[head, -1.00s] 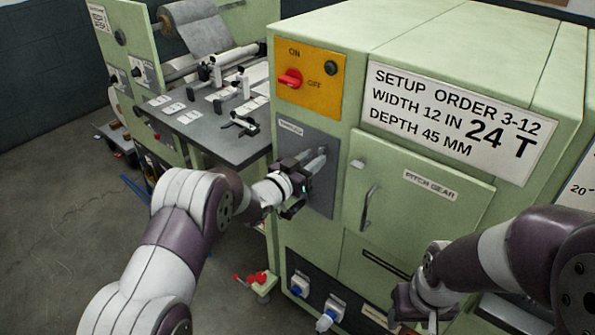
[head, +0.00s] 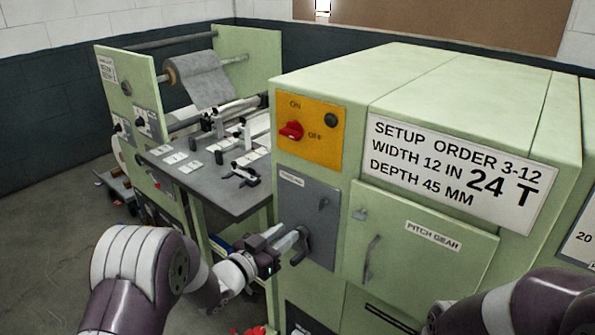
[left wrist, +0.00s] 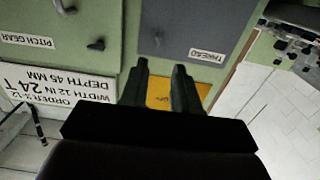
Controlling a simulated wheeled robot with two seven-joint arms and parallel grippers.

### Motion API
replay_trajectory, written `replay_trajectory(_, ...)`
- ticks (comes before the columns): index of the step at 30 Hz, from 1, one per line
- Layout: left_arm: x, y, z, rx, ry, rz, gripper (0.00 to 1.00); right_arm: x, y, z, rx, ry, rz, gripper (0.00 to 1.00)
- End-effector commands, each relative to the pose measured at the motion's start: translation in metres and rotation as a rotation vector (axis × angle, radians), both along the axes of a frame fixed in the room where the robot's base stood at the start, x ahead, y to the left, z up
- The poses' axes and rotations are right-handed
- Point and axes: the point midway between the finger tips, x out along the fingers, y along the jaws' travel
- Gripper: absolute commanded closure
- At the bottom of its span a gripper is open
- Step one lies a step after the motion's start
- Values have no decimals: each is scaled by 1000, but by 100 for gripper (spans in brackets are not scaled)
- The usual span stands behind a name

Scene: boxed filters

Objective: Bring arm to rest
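My left gripper (head: 296,243) is in front of the lower part of a grey panel (head: 318,226) on the green machine. Its two fingers stand apart with nothing between them. In the left wrist view the fingers of my left gripper (left wrist: 160,78) are spread, with the orange switch panel (left wrist: 165,95) showing in the gap. My left fingers look clear of the knob. My right arm (head: 530,305) comes in at the lower right; its gripper is below the picture.
The green machine bears a red switch (head: 291,131), a setup order sign (head: 455,170) and a PITCH GEAR door (head: 415,245) with a handle. A grey worktable (head: 225,190) with clamps and a film roll (head: 200,78) stand behind my left arm. Floor shows at left.

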Motion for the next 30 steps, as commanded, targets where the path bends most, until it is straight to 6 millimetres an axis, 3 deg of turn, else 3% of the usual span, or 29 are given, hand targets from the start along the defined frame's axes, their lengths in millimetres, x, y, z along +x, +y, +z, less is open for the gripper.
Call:
replay_trajectory(2,3,8,-21,67,70,43,70,0,0,0,0,0,0,45)
replay_trajectory(4,-4,28,-61,171,232,132,70,0,0,0,0,0,0,45)
replay_trajectory(5,-13,42,-79,233,334,186,70,0,0,1,0,0,0,45)
replay_trajectory(7,-52,78,-101,373,606,315,70,0,0,9,0,0,0,45)
replay_trajectory(8,-76,92,-103,423,730,362,70,0,0,14,0,0,0,45)
replay_trajectory(9,-114,106,-102,474,892,409,70,0,0,21,0,0,0,45)
replay_trajectory(12,-200,119,-82,528,1210,462,70,0,0,34,0,0,0,45)
replay_trajectory(15,-262,115,-53,517,1400,471,70,0,0,46,0,0,0,45)
replay_trajectory(16,-274,113,-44,505,1430,474,70,0,0,50,0,0,0,45)
replay_trajectory(19,-281,109,-15,464,1399,488,70,0,0,61,0,0,0,45)
replay_trajectory(30,-276,109,-13,463,1378,489,70,0,0,59,0,0,0,45)
